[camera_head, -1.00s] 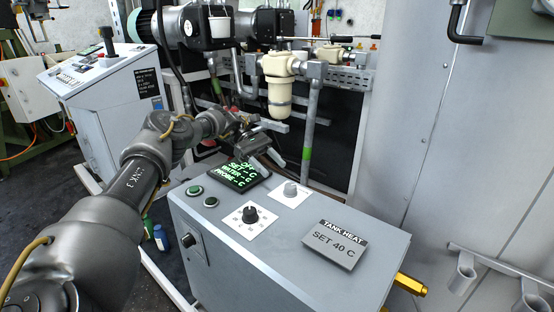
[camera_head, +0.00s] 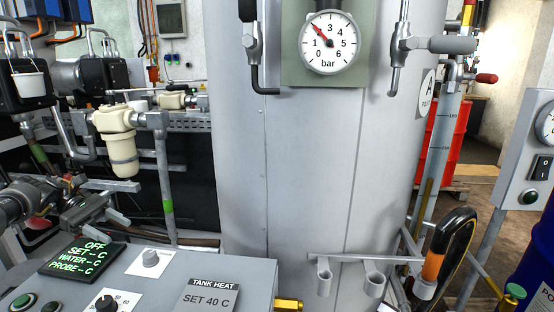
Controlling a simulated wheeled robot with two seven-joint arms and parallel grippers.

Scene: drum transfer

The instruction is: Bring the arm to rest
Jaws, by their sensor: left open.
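My left gripper (camera_head: 97,219) is at the left side of the head view, just above and behind the small display (camera_head: 82,260) of the tank heat box. Its fingers are apart and nothing shows between them. Only the end of my left arm is in the picture, coming in from the left edge. My right gripper is not in the picture.
The grey tank heat box (camera_head: 172,287) with its knobs stands in front, close below my left gripper. A large grey tank (camera_head: 310,170) with a bar gauge (camera_head: 329,42) fills the middle. A cream filter (camera_head: 121,150) hangs behind the gripper. A red drum (camera_head: 447,130) stands back right.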

